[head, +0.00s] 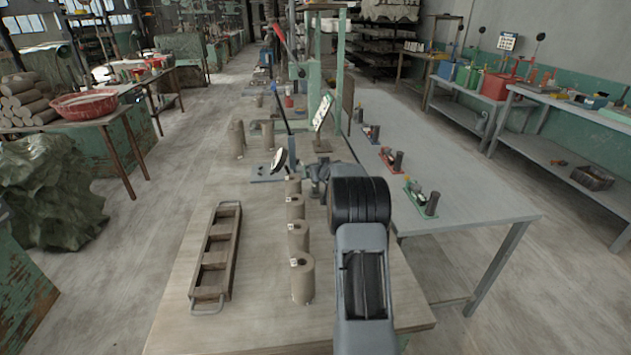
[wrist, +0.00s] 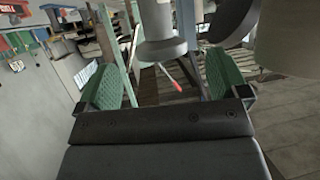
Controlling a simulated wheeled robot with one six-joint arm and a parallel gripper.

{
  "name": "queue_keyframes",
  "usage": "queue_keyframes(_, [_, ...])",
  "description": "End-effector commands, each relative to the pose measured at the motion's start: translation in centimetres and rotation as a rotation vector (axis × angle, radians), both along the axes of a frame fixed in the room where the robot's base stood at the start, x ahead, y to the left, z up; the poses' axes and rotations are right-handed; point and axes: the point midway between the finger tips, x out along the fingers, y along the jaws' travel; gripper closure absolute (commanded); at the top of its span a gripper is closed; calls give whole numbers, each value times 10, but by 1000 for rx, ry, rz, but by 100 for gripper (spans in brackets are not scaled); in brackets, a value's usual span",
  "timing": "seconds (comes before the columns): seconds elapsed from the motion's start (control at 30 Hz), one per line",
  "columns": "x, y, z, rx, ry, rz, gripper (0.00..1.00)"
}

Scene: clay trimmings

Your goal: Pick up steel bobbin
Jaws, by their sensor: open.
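My gripper (head: 318,163) is open over the wooden bench, beyond the row of clay cylinders. In the wrist view its two green-padded fingers stand wide apart, with an empty gap (wrist: 164,90) between them. A grey flanged cylinder (wrist: 163,30), which looks like the steel bobbin, shows ahead of the gap at the top edge, partly cut off. It is apart from both fingers. In the head view a small grey upright piece (head: 292,152) stands just left of my gripper; I cannot tell surely whether it is the same thing.
Several clay cylinders (head: 301,278) stand in a row beside my arm. A wooden slotted tray (head: 232,252) lies to the left. A grey table (head: 455,205) is to the right.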

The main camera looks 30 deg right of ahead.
Motion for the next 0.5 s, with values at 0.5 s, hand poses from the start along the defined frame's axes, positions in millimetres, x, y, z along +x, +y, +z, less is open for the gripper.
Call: queue_keyframes(0.5, [44,-13,-18,-1,1,0,7])
